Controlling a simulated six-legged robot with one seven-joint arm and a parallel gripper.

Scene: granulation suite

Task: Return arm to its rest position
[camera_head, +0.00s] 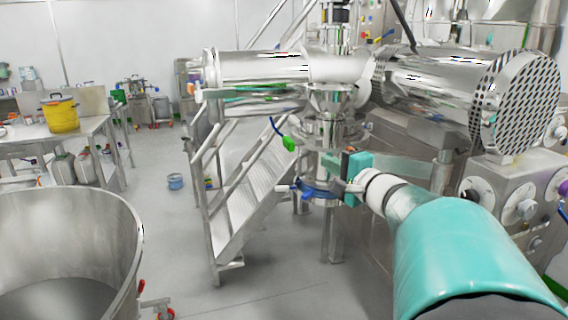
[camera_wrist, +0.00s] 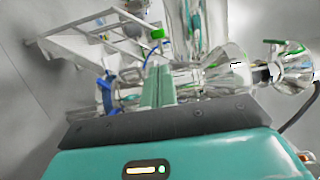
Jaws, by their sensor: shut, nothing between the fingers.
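My arm (camera_head: 450,245), in a teal cover, reaches from the lower right toward the middle of the head view. My gripper (camera_head: 331,162) is at its end, in front of the steel machine's vertical outlet column. Its fingers are together with nothing between them, and they also show closed in the wrist view (camera_wrist: 158,72). A blue ring (camera_head: 318,190) on the outlet is just below the gripper in the head view. A green handle (camera_head: 288,143) is to the upper left of it. I cannot tell whether the gripper touches the column.
Steel steps (camera_head: 235,205) with railings stand left of the column. A large steel bowl (camera_head: 125,235) fills the lower left. A control box with knobs (camera_head: 525,200) is right of my arm. A table (camera_head: 60,140) holds a yellow bucket (camera_head: 61,114). The floor between bowl and steps is clear.

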